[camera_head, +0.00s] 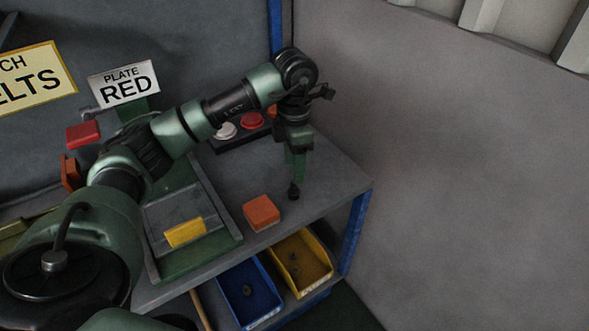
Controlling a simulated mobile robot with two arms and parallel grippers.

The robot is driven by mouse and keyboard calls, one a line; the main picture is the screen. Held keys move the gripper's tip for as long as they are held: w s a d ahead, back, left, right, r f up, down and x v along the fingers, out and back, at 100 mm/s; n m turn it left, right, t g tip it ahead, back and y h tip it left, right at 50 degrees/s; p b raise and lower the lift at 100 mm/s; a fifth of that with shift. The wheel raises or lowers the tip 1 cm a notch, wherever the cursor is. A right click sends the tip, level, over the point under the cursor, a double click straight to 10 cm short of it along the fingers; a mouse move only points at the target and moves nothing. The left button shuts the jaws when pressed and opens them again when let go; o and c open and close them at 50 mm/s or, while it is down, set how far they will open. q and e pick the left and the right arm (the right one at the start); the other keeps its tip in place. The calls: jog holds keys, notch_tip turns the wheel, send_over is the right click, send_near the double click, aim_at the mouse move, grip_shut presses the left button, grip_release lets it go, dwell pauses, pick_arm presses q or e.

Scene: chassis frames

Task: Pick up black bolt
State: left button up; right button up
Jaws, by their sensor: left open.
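My left arm reaches in from the left, and its left gripper (295,179) points straight down over the right part of the grey table. The gripper is open. A small black bolt (293,193) stands on the tabletop right at the fingertips. Its upper part is partly hidden by the fingers, and I cannot tell whether they touch it. My right gripper is out of view.
An orange-red block (261,213) sits just left of the bolt on the table (335,186). A green-framed plate with a yellow block (185,232) lies further left. A button box (251,121) stands behind. Blue (233,271) and yellow (283,248) bins are below the front edge.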

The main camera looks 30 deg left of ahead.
aim_at(293, 192)
pick_arm(q)
jog(key=shift+s+d+f+b, duration=0.7)
jog(key=shift+s+f+b, duration=0.15)
jog(key=shift+s+b, duration=0.1)
jog(key=f+b, duration=0.1)
jog(key=f, duration=0.2)
jog(key=a+f+b, duration=0.1)
jog(key=shift+w+f+b, duration=0.15)
jog(key=shift+w+b, duration=0.15)
jog(key=shift+b, duration=0.05)
jog(key=shift+d+f+b, duration=0.1)
jog(key=shift+f+b, duration=0.2)
jog(key=shift+f, duration=0.1)
jog(key=shift+s+r, duration=0.1)
jog(key=shift+r, duration=0.05)
grip_shut()
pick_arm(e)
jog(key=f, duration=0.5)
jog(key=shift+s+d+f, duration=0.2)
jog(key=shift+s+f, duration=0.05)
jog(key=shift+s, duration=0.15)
